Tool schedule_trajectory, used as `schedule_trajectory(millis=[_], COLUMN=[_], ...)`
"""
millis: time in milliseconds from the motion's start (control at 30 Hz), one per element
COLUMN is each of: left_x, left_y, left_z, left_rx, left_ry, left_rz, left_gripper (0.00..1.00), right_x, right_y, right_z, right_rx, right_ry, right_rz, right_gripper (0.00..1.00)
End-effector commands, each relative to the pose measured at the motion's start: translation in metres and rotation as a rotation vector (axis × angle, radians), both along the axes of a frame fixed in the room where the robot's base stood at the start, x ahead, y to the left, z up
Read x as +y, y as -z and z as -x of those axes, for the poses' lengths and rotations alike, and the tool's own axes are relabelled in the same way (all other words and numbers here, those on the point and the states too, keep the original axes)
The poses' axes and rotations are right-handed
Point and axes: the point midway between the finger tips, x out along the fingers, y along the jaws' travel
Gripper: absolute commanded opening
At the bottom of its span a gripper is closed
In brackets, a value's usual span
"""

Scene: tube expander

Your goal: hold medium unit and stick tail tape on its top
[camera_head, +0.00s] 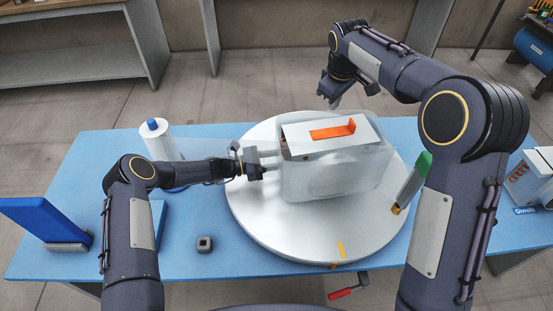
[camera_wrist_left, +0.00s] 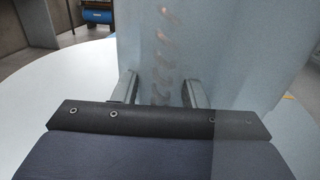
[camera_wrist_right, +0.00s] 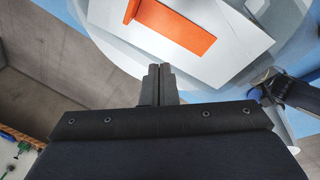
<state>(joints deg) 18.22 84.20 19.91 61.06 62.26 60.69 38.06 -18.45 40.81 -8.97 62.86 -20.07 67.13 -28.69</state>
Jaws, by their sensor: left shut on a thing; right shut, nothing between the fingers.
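The medium unit (camera_head: 335,172) is a box wrapped in whitish translucent film, with a flat pale top, standing on a round white turntable (camera_head: 265,215). A strip of orange tape (camera_head: 328,132) lies on its top, with its right end bent upward. It also shows in the right wrist view (camera_wrist_right: 180,28). My left gripper (camera_head: 264,172) is at the unit's left side, shut on its wrapped side; its fingers (camera_wrist_left: 160,90) stand apart against the film. The exact grip point is hidden. My right gripper (camera_head: 332,104) is shut and empty behind the unit, apart from the tape.
A white roll (camera_head: 157,140) with a blue top stands at the left of the blue table (camera_head: 90,165). A green-tipped tool (camera_head: 415,175) is at the turntable's right, and a white box (camera_head: 535,175) beyond.

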Motion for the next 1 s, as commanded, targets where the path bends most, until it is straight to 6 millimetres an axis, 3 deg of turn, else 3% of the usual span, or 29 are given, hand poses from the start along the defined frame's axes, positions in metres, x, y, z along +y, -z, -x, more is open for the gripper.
schedule_trajectory(millis=[200,400,567,1000], left_x=[0.001,0.001,0.001,0.001], left_y=[0.000,0.000,0.000,0.000], left_z=[0.000,0.000,0.000,0.000], left_rx=[0.000,0.000,0.000,0.000], left_ry=[-0.002,-0.002,-0.002,-0.002], left_rz=[0.000,0.000,0.000,0.000], left_gripper=[0.00,0.00,0.00,0.00], right_x=[0.018,0.028,0.031,0.031], right_y=[0.011,0.017,0.022,0.062], right_z=[0.011,0.018,0.020,0.020], right_rx=[-0.119,-0.172,-0.183,-0.185], right_ry=[0.389,0.600,0.661,0.668], right_rz=[-0.154,-0.271,-0.306,-0.309], right_gripper=[0.00,0.00,0.00,0.00])
